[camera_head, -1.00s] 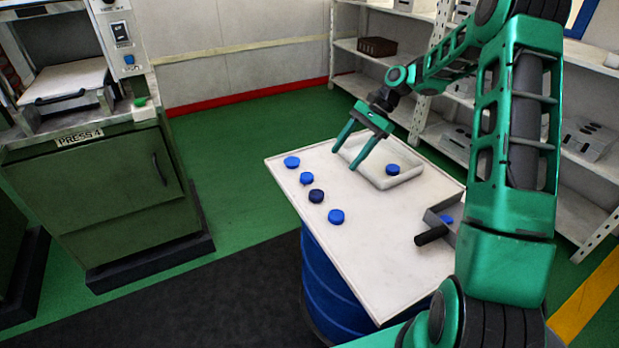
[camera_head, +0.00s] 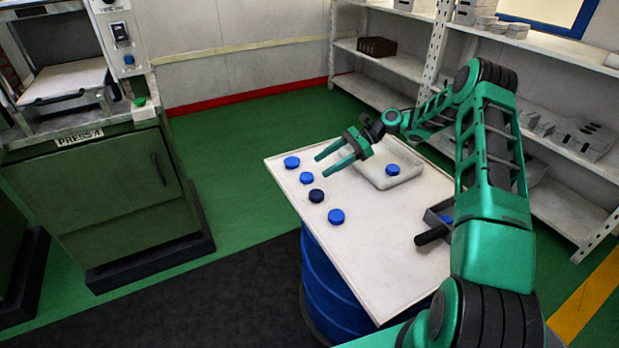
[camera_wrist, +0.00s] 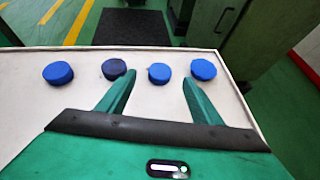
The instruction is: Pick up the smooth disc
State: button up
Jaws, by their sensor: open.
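Several discs lie in a row on the white tabletop (camera_head: 385,240): a blue disc (camera_head: 292,162), a second blue disc (camera_head: 306,178), a dark navy disc (camera_head: 316,196) and a blue disc (camera_head: 336,216) nearest the front. I cannot tell from their surfaces which is the smooth one. My gripper (camera_head: 322,166) is open and empty, above the table near the row. In the wrist view, the second blue disc (camera_wrist: 160,73) shows between the fingertips, apart from them. The navy disc (camera_wrist: 114,69) is partly behind the left finger there; the far blue disc (camera_wrist: 203,70) is by the right finger.
A shallow white tray (camera_head: 408,180) holds another blue disc (camera_head: 392,170). A grey scoop-like holder with a dark handle (camera_head: 432,235) lies at the table's right, with something blue in it. A green press (camera_head: 110,190) stands left; shelves (camera_head: 570,180) stand right.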

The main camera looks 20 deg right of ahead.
aim_at(307, 176)
jog(key=shift+x, duration=3.1)
jog(key=shift+w+f, duration=0.1)
jog(key=shift+w, duration=0.05)
jog(key=c, duration=1.2)
